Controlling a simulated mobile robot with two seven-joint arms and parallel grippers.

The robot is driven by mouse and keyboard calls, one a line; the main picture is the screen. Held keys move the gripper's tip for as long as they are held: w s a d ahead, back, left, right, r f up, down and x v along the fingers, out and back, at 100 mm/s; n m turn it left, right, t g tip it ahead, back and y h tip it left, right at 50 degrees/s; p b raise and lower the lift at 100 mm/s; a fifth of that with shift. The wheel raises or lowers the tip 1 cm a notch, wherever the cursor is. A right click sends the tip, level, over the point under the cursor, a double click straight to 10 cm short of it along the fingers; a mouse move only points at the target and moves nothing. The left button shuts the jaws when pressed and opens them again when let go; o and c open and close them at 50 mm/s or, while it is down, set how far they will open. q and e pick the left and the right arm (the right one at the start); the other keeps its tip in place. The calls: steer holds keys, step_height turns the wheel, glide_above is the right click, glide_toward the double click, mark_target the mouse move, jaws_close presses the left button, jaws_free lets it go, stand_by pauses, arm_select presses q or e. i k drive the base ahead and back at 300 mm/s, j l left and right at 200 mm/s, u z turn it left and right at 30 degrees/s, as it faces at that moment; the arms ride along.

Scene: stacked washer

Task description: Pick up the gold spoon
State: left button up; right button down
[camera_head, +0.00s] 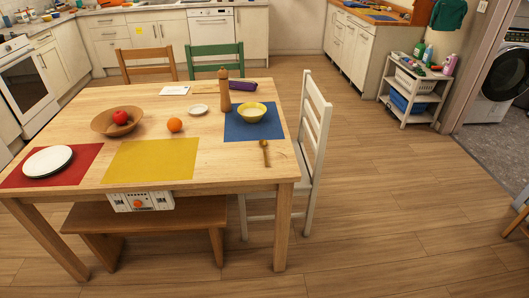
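The gold spoon (265,153) lies on the wooden table (225,172) near its right end, just in front of the blue placemat (240,130). Its bowl end points away from me and its handle towards the near edge. The spoon looks bare, with nothing on top of it. Neither of my grippers shows in the head view.
A yellow bowl (252,111) sits on the blue placemat. A pepper mill (224,90) and a purple item (243,85) stand behind. A white chair (316,125) is at the table's right end, and a bench (200,212) in front. Floor to the right is clear.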

mark_target(263, 142)
steer(key=i+l+u, duration=0.15)
steer(key=l, duration=0.25)
steer(key=i+l+u, duration=0.2)
steer(key=l, duration=0.2)
steer(key=i+l+u, duration=0.15)
steer(key=l, duration=0.25)
steer(key=i+l+u, duration=0.2)
steer(key=l, duration=0.2)
steer(key=i+l, duration=0.3)
steer(key=i+l+u, duration=0.15)
steer(key=i+l, duration=0.15)
steer(key=l, duration=0.15)
